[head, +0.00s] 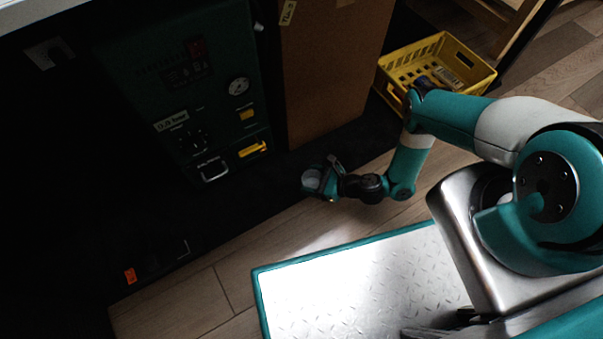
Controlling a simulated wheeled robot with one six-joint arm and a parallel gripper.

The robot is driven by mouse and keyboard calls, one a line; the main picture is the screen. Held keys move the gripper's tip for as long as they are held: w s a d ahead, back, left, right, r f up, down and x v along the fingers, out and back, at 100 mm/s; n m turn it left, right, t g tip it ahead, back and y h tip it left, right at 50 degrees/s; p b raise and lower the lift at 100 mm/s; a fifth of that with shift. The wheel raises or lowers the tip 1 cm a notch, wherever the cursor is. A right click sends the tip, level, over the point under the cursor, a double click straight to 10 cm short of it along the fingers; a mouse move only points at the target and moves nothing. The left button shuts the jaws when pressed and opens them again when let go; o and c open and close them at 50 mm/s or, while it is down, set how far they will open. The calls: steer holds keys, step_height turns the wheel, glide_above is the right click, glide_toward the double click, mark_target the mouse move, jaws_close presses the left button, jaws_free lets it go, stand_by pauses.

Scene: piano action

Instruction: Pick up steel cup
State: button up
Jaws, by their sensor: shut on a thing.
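The steel cup (312,180) is a small grey, round shape in the head view, left of the middle of the picture's right half. My gripper (322,181) is at the end of my teal arm and is shut on the cup. The jaws are dark and small here, so the exact contact on the cup is hard to make out. The cup and gripper appear in front of the dark floor strip by the machine. Whether the cup touches anything below it cannot be told.
A dark green machine (190,90) with a gauge and yellow handle stands behind left. A brown board (330,75) stands beside it. A yellow crate (441,42) holding some items sits at the upper right. Wooden floor (190,300) is clear at the lower left.

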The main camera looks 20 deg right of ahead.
steer(key=shift+s+d+p, duration=0.15)
steer(key=shift+s+d, duration=0.25)
steer(key=shift+d, duration=0.2)
steer(key=shift+s+d+p, duration=0.15)
steer(key=shift+s+d, duration=0.2)
steer(key=shift+d, duration=0.2)
stand_by(1.9)
